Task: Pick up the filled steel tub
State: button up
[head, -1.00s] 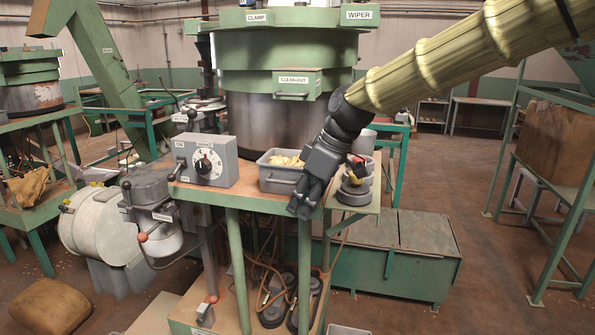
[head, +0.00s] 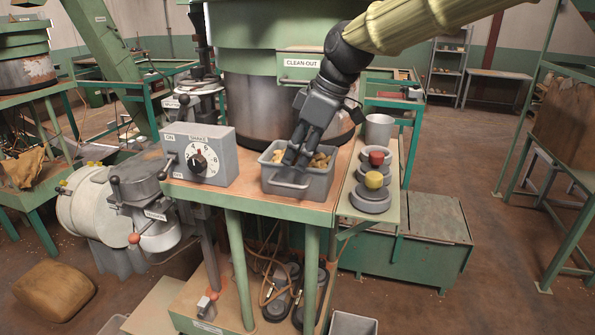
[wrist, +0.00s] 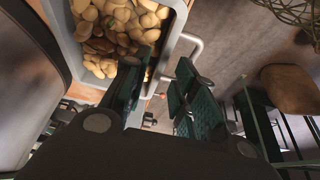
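The steel tub (head: 318,188) is a grey box filled with pale brown nuts. It stands on the bench near its front edge, with a bar handle on its front wall. In the wrist view its rim (wrist: 171,48) and the handle (wrist: 190,52) show at the top, with nuts to the left of the rim. My gripper (head: 296,158) points down at the front of the tub. In the wrist view my gripper (wrist: 158,72) is open, one finger over the nuts and the other outside the wall beside the handle. I cannot tell whether either finger touches the tub.
A grey control box (head: 200,155) with a dial stands left of the tub. Round weights with a red knob (head: 376,157) and a yellow knob (head: 373,180), and a metal cup (head: 379,130), stand on the shelf at right. A large drum (head: 262,105) rises behind.

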aim_at(292, 196)
jog(key=shift+w+f, duration=0.1)
jog(key=shift+f, duration=0.35)
jog(key=p+x, duration=0.3)
jog(key=x, duration=0.1)
jog(key=shift+d, duration=0.1)
jog(key=shift+f, duration=0.6)
jog(key=shift+c, duration=0.4)
grip_shut()
jog(key=shift+w+r, duration=0.1)
